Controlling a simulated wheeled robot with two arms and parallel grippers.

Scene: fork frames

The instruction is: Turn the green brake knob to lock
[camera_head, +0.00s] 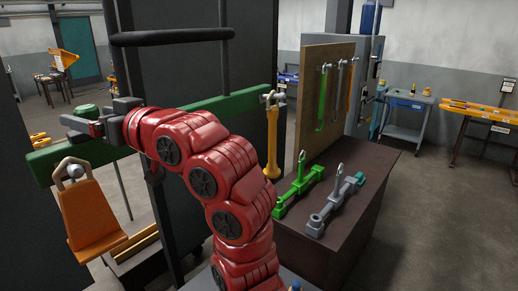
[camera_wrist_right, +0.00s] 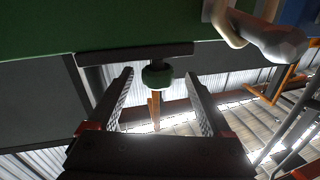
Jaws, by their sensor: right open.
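The green knob (camera_wrist_right: 157,75) is a dark round piece in the right wrist view, below a dark bar under the green beam (camera_wrist_right: 60,25). My right gripper (camera_wrist_right: 160,92) is open, with one finger on either side of the knob and a visible gap to each. In the head view my red right arm reaches left, and the gripper (camera_head: 74,129) is in front of the green beam (camera_head: 217,106). A round green piece (camera_head: 86,109) shows just above it; I cannot tell whether it is the same knob. My left gripper is not in view.
An orange seat-like piece (camera_head: 92,213) hangs below the beam at left. A yellow handle (camera_head: 272,140) hangs at the beam's right end. A dark table (camera_head: 350,215) at right holds green and grey tools. Dark uprights stand behind my arm.

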